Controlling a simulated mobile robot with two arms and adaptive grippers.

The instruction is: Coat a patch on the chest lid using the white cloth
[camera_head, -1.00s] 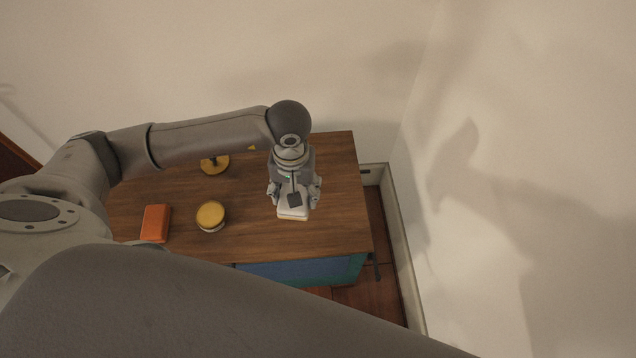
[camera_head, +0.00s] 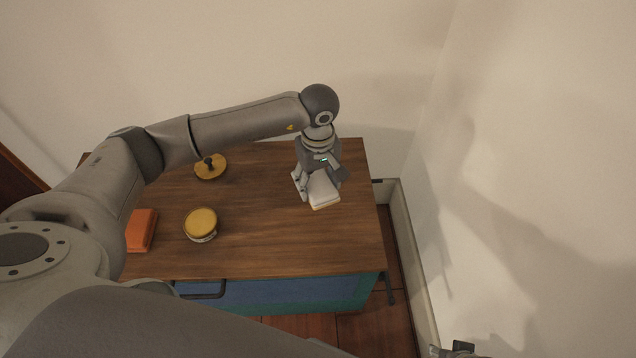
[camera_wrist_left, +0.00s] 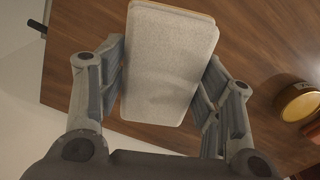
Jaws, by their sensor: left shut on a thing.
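The white cloth (camera_head: 323,191) is a folded pad with a thin tan layer under it. My left gripper (camera_head: 316,184) is shut on it, over the right part of the chest lid (camera_head: 270,235). In the left wrist view the cloth (camera_wrist_left: 170,62) sits between the two fingers and hides part of the brown wooden lid (camera_wrist_left: 75,65). I cannot tell whether the cloth touches the lid. The chest has a blue front (camera_head: 290,293). A grey piece, probably my right gripper (camera_head: 453,350), barely shows at the bottom edge; its fingers are not clear.
An open tin with yellow contents (camera_head: 201,222) stands left of the cloth; it also shows in the wrist view (camera_wrist_left: 300,103). A round knobbed lid (camera_head: 210,168) lies behind it. An orange block (camera_head: 140,231) is at the left. Walls stand behind and right. The lid's front right is clear.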

